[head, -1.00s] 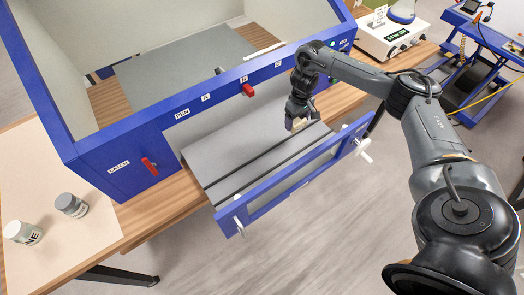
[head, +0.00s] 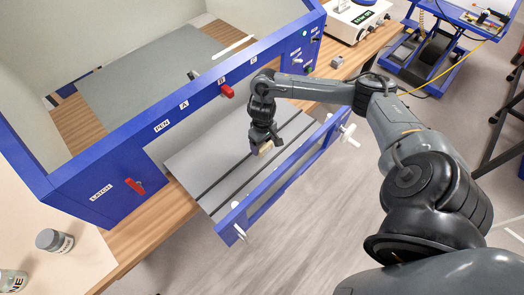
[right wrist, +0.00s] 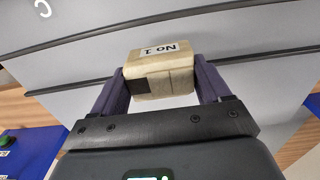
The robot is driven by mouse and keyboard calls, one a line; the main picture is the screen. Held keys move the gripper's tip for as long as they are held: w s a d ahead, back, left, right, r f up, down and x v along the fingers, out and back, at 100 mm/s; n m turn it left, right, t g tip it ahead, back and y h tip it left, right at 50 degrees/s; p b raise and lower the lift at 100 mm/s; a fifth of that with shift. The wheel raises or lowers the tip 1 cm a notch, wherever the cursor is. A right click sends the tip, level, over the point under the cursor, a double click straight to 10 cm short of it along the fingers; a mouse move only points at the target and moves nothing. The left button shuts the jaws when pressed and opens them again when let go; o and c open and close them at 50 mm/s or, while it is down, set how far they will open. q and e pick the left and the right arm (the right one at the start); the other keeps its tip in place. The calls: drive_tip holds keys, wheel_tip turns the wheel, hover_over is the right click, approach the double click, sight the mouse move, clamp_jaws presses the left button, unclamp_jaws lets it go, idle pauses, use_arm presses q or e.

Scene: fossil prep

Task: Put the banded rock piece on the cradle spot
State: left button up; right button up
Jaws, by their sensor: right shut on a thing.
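My right gripper (head: 265,146) is shut on a beige block-like rock piece (head: 267,149). In the right wrist view, the rock piece (right wrist: 160,72) sits between the two fingertips, with a "No 1" label, a dark square patch and a faint line across it. I cannot tell clear bands on it. The gripper holds it over the grey slotted tray (head: 205,160), which juts out from the blue cabinet. I cannot tell whether the piece touches the tray. No cradle spot can be made out. My left gripper is not in view.
The blue cabinet (head: 100,170) has a red latch handle (head: 135,186) and a red knob (head: 227,92). A blue rail (head: 262,200) with white handles borders the tray's front. A grey-lidded jar (head: 55,241) stands at the left. Much of the tray's left part is clear.

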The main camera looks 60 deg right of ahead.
sight(262, 151)
drive_tip(key=shift+s+a+f, duration=0.1)
drive_tip(key=shift+a+f, duration=0.1)
drive_tip(key=shift+a, duration=0.2)
drive_tip(key=shift+f, duration=2.05)
drive_tip(key=o, duration=1.3)
drive_tip(key=shift+c, duration=0.2)
